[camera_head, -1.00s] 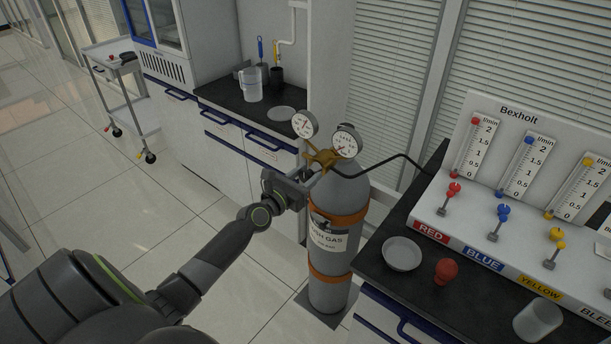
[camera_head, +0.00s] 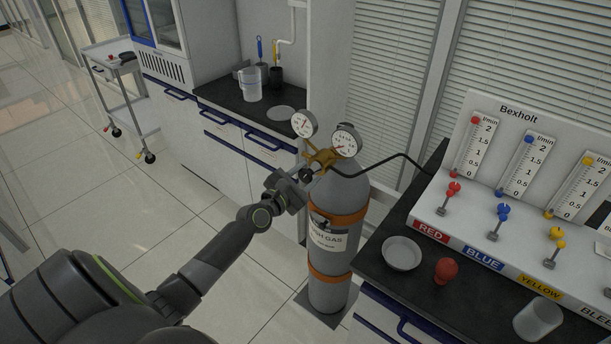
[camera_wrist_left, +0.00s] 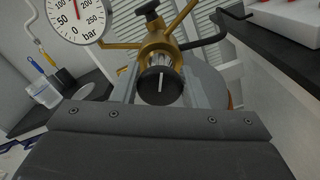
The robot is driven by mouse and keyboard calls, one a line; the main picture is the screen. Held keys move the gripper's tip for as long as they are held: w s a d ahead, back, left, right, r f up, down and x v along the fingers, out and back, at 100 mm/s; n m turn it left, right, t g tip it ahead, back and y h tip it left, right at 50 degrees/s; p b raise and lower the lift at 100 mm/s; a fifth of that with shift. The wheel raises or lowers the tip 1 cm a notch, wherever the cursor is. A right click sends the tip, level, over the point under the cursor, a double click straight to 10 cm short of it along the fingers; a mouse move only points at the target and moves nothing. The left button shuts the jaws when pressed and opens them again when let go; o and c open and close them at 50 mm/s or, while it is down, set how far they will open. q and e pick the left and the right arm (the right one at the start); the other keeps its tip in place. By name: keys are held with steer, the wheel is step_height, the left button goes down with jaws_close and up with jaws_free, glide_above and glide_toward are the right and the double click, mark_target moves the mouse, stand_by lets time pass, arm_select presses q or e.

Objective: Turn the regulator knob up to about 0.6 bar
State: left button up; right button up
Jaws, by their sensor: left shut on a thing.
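The black regulator knob (camera_wrist_left: 160,86), with a white mark pointing nearly straight up, sits between the fingers of my left gripper (camera_wrist_left: 162,92) in the left wrist view. In the head view the gripper (camera_head: 304,179) is shut on the knob at the front of the brass regulator (camera_head: 322,159). The regulator tops a grey gas cylinder (camera_head: 328,268). The left gauge (camera_head: 304,124), also in the wrist view (camera_wrist_left: 78,16), is marked in bar up to 250. The right gauge (camera_head: 346,141) is too small to read surely. My right gripper is out of view.
A black hose (camera_head: 392,161) runs from the regulator toward the flowmeter panel (camera_head: 520,118). Floor left of my arm is clear.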

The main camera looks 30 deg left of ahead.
arm_select(q)
steer(key=m, duration=0.3)
steer(key=shift+f+m, duration=0.15)
steer(key=shift+m, duration=0.25)
steer(key=m, duration=0.3)
steer(key=shift+d+m+b, duration=0.1)
steer(key=shift+m+b, duration=0.2)
steer(key=shift+b, duration=0.1)
steer(key=m+b, duration=0.1)
steer(key=m, duration=0.5)
steer(key=shift+f, duration=0.2)
steer(key=m+b, duration=0.1)
steer(key=m, duration=0.2)
steer(key=m+b, duration=0.1)
steer(key=m, duration=0.2)
steer(key=shift+f+m, duration=0.2)
steer(key=shift+m, duration=0.2)
steer(key=m+b, duration=0.1)
steer(key=m, duration=0.2)
steer(key=shift+f+b, duration=0.1)
steer(key=shift+b, duration=0.3)
steer(key=shift+m+b, duration=0.65)
steer(key=shift+m, duration=1.05)
steer(key=o, duration=0.9)
steer(key=shift+c, duration=0.2)
